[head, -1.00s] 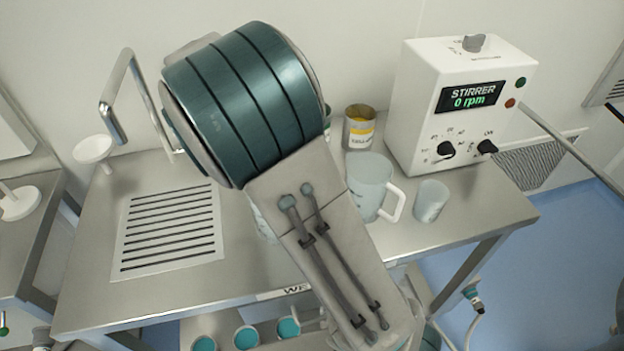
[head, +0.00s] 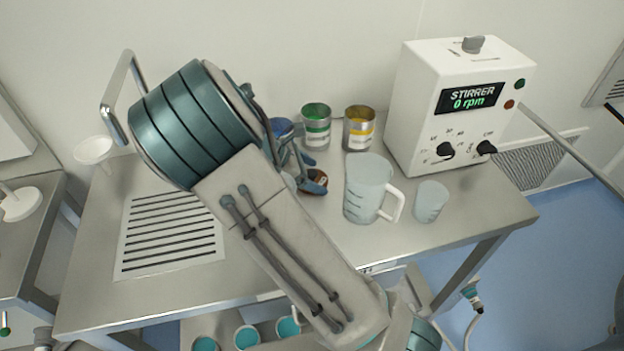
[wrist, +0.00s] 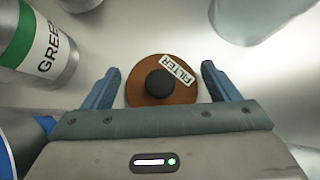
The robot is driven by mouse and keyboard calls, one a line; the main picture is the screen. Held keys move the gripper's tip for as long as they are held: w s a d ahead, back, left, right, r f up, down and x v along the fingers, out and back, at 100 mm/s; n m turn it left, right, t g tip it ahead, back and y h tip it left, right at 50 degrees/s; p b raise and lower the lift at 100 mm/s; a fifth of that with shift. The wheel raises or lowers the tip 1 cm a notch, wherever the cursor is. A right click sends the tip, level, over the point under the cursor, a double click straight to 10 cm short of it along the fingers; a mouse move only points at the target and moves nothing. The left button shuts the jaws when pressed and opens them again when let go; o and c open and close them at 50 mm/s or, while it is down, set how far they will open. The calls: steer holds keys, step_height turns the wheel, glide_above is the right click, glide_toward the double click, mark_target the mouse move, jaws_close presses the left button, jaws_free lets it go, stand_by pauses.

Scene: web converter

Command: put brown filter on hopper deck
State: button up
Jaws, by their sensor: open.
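The brown filter (wrist: 163,92) is a round brown disc with a dark knob and a white FILTER label. In the wrist view it lies between the two blue fingers of my gripper (wrist: 162,74), with a gap on each side. In the head view, the filter (head: 320,177) shows only in part on the steel table, behind the fingers. My gripper (head: 306,172) is open, low over the table, around the filter and not closed on it. I cannot tell which surface is the hopper deck.
A green-labelled can (head: 316,127) and a yellow-labelled can (head: 358,128) stand behind my gripper. A measuring jug (head: 366,186), a small beaker (head: 430,201) and the stirrer box (head: 455,110) are to the right. A slotted plate (head: 170,232) is at left on the table (head: 290,250).

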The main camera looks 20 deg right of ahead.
steer(key=c, duration=0.8)
